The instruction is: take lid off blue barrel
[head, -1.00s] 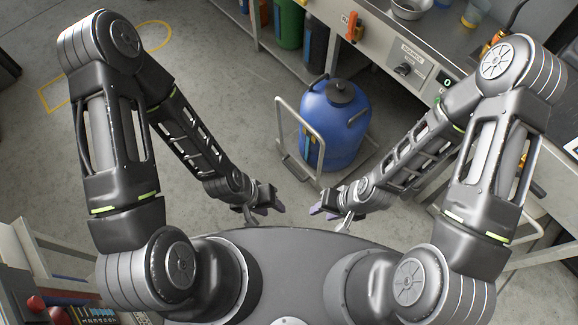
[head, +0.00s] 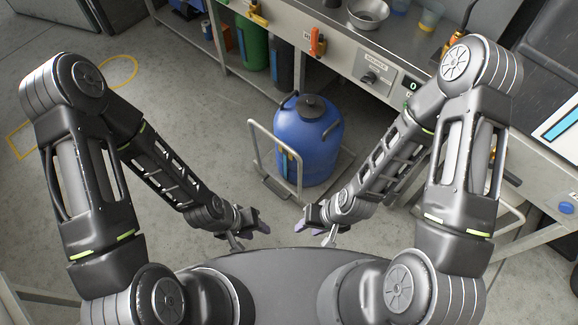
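The blue barrel (head: 308,142) stands upright on a low cart on the floor, in the middle of the head view, ahead of my arms. Its dark round lid (head: 311,107) with a knob sits on top. My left gripper (head: 262,222) is in front of the barrel to its left, apart from it. My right gripper (head: 305,222) is in front of the barrel, near its centre line, also apart from it. Both grippers point inward toward each other, and nothing shows held in them. Their finger gaps are too small to make out clearly.
The cart has a pale push handle (head: 275,158) on the barrel's left side. A metal bench (head: 335,58) with a bowl (head: 368,14) stands behind the barrel. A green container (head: 252,45) is on the shelf under it. The floor left of the cart is clear.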

